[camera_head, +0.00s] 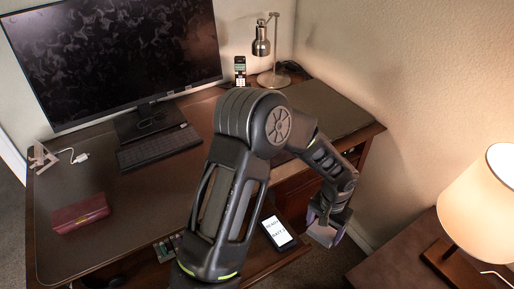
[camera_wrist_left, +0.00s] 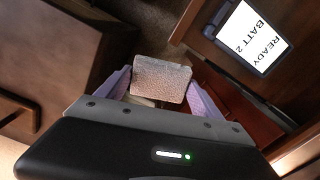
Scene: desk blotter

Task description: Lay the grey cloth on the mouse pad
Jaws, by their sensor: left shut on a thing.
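My left gripper (camera_head: 327,232) is low at the right, off the desk's front right side. In the wrist view, the left gripper (camera_wrist_left: 160,88) is shut on the grey cloth (camera_wrist_left: 161,79), a small, pale, textured piece between its purple fingers. The cloth (camera_head: 322,236) shows only in part in the head view, below the gripper. I cannot clearly make out the mouse pad; a flat dark grey-green surface (camera_head: 330,106) lies at the desk's back right, partly hidden by my arm. My right gripper is not in view.
The desk (camera_head: 60,225) holds a monitor (camera_head: 120,50), a keyboard (camera_head: 155,147), a dark red box (camera_head: 80,213) and a metal lamp (camera_head: 268,60). A shaded lamp (camera_head: 485,200) stands at right.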

